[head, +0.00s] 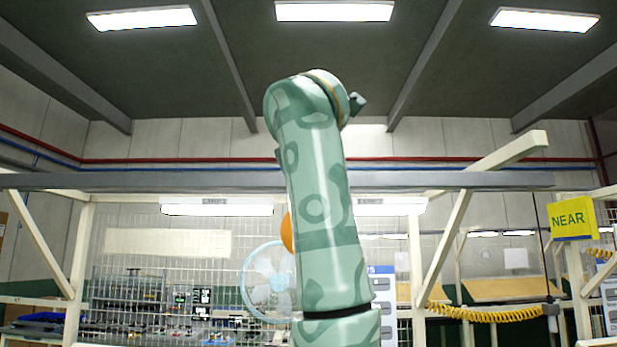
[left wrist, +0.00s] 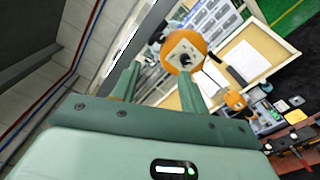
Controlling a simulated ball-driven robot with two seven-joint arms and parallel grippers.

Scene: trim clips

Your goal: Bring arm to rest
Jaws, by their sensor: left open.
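My left gripper (left wrist: 158,72) shows in the left wrist view. Its two green fingers are apart, and I see nothing gripped between them. Beyond the right fingertip is an orange round part with a pale square plate and a dark centre (left wrist: 184,50); I cannot tell how far off it is. In the head view one green patterned arm of mine (head: 318,200) stands nearly upright in the middle, bent over at its top. No gripper fingers can be made out there. My right gripper is not in view.
A yellow NEAR sign (head: 572,218) and a coiled yellow hose (head: 490,315) are at the right. Cluttered benches stand behind mesh.

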